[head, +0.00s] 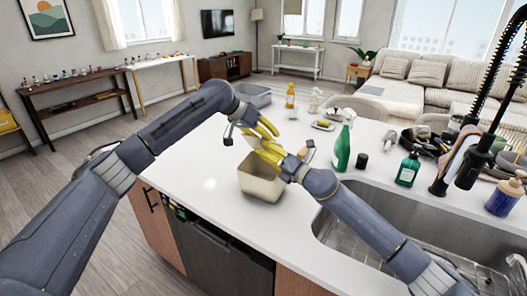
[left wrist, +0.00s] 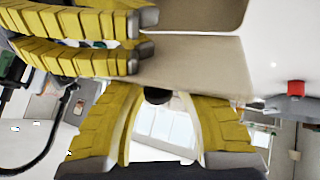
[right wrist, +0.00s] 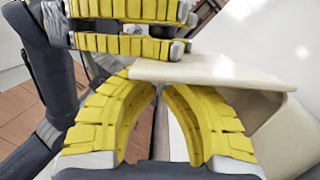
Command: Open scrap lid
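The beige scrap bin (head: 262,186) stands on the white counter with its mouth partly in sight. Its pale lid (head: 251,140) is tilted above it; it also shows as a flat panel in the left wrist view (left wrist: 200,68) and the right wrist view (right wrist: 215,75). My left gripper (head: 250,132) is over the bin, and its fingers close around the lid's dark knob (left wrist: 157,96). My right gripper (head: 268,155) is at the bin's right side, just below my left fingers.
The sink (head: 400,230) lies to the right. A green spray bottle (head: 343,150), a black cup (head: 361,161) and a dark green bottle (head: 407,170) stand behind it. A grey tub (head: 254,96) is at the back. The counter left of the bin is clear.

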